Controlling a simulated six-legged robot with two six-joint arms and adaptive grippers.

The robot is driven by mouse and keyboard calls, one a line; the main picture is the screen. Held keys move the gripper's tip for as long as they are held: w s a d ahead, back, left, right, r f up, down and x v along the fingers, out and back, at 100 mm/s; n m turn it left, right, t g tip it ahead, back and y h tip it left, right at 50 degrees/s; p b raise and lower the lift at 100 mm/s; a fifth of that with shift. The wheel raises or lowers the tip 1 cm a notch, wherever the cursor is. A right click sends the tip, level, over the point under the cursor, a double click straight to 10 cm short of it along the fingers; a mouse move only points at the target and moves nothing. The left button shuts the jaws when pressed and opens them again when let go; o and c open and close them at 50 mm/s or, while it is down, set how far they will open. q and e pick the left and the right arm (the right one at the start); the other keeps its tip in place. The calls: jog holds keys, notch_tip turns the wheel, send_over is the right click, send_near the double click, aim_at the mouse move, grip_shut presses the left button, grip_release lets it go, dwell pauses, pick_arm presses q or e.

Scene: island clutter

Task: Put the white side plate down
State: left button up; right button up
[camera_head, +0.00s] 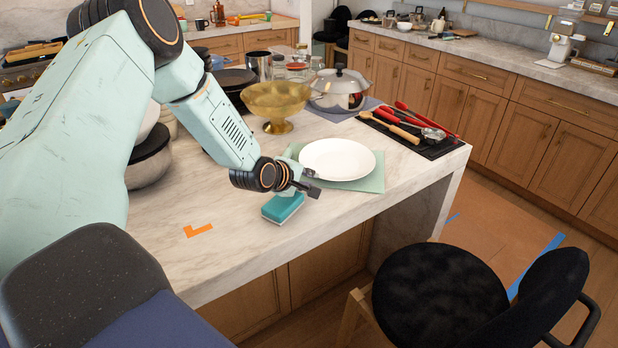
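The white side plate (337,158) is level over a pale green cloth (371,182) near the front right edge of the marble island. I cannot tell whether it rests on the cloth or sits slightly above it. My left gripper (312,184) is at the plate's near left rim, its dark fingers close to the rim. The view does not show clearly whether they are closed on it. My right gripper is not in view.
A teal sponge (283,207) lies just below my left gripper. A gold bowl (275,103), a lidded pot (339,90) and a dark mat with utensils (425,143) stand behind the plate. A black chair (440,295) is in front. The marble at front left (225,255) is mostly clear.

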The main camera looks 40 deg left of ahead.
pick_arm(q)
jog(key=shift+s+p, duration=0.5)
jog(key=shift+s, duration=0.3)
dwell(0.4)
